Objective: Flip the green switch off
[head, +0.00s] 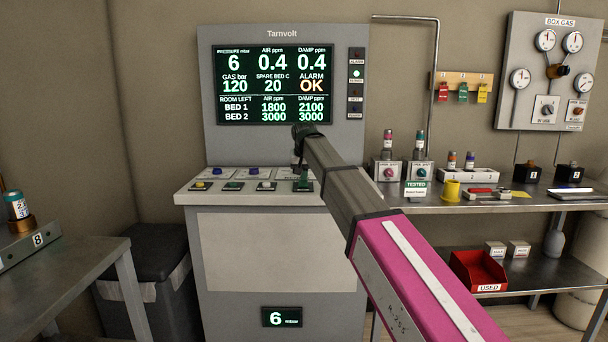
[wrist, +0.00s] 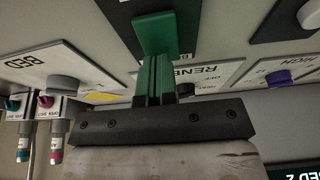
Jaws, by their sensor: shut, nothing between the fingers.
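The green switch (wrist: 155,33) stands on a dark plate at the top middle of the wrist view. In the head view, the dark plate and green parts show at the right of the console's sloped top, partly hidden by my gripper (head: 301,172). My gripper (wrist: 157,60) points down at the switch with its greenish fingers shut and empty. The fingertips overlap the switch's near edge in the wrist view. I cannot tell whether they touch it. The switch's label and its exact tilt are hidden.

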